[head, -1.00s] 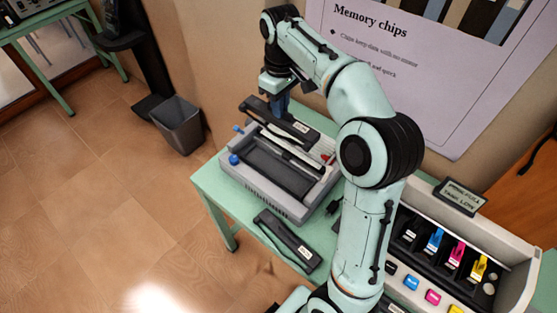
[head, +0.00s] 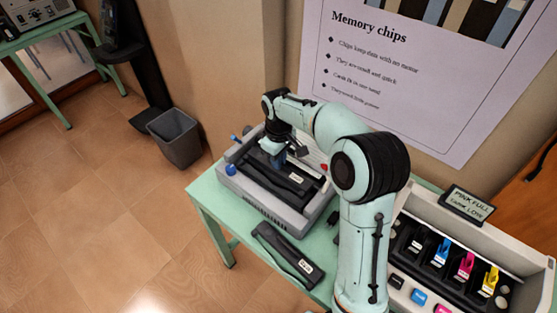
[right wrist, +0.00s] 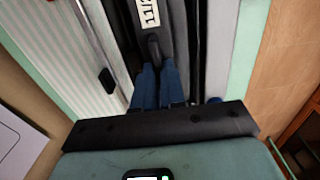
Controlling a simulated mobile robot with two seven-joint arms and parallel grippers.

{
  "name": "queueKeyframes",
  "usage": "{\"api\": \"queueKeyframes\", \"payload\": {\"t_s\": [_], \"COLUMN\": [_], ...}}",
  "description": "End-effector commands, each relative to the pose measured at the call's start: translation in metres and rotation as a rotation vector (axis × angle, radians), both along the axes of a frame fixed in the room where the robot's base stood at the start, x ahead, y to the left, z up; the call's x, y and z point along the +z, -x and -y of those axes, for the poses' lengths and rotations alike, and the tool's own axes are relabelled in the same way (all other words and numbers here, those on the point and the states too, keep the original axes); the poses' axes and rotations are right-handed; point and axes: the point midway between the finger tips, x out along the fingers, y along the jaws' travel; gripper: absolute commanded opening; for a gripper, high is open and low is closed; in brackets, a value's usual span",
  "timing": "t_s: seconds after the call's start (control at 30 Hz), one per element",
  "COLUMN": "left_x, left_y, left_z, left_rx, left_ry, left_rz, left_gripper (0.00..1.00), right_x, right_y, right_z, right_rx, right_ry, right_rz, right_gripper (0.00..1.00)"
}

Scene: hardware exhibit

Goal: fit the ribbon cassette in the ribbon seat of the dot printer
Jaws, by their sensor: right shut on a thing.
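The dot printer (head: 262,213) is a light grey box with a dark bay on top, standing on the green table. My right gripper (head: 279,161) is over the bay, shut on the long black ribbon cassette (head: 278,180), which has a white label. The cassette lies low over the bay, lengthwise along it; I cannot tell whether it is down in the ribbon seat. In the right wrist view, the blue fingers (right wrist: 156,86) close on a raised grip of the cassette (right wrist: 167,25). The gripper and arm hide part of the bay. My left gripper is not in view.
A second black labelled cassette (head: 288,255) lies on the green table (head: 213,212) in front of the printer. At right stands a grey unit with coloured cartridges (head: 450,262) and a small sign (head: 467,205). A grey bin (head: 176,138) is on the floor.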

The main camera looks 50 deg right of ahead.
Motion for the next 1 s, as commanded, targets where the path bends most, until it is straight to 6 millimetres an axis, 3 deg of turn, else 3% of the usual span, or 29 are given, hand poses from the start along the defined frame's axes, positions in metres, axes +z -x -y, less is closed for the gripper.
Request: {"api": "queueKeyframes", "payload": {"t_s": [0.77,0.8,0.83,1.0], "left_x": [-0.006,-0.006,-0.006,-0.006], "left_y": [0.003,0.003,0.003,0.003], "left_z": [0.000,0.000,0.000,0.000], "left_rx": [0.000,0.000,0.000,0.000], "left_ry": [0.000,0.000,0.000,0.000], "left_rz": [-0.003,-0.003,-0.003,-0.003], "left_gripper": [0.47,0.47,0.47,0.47], "right_x": [-0.012,-0.012,-0.012,-0.012], "right_y": [0.000,0.000,0.000,0.000], "right_z": [0.000,0.000,0.000,0.000], "right_rx": [0.000,0.000,0.000,0.000], "right_ry": [0.000,0.000,0.000,0.000], "right_rz": [0.001,0.001,0.001,0.001], "right_gripper": [0.00,0.23,0.33,0.35]}}
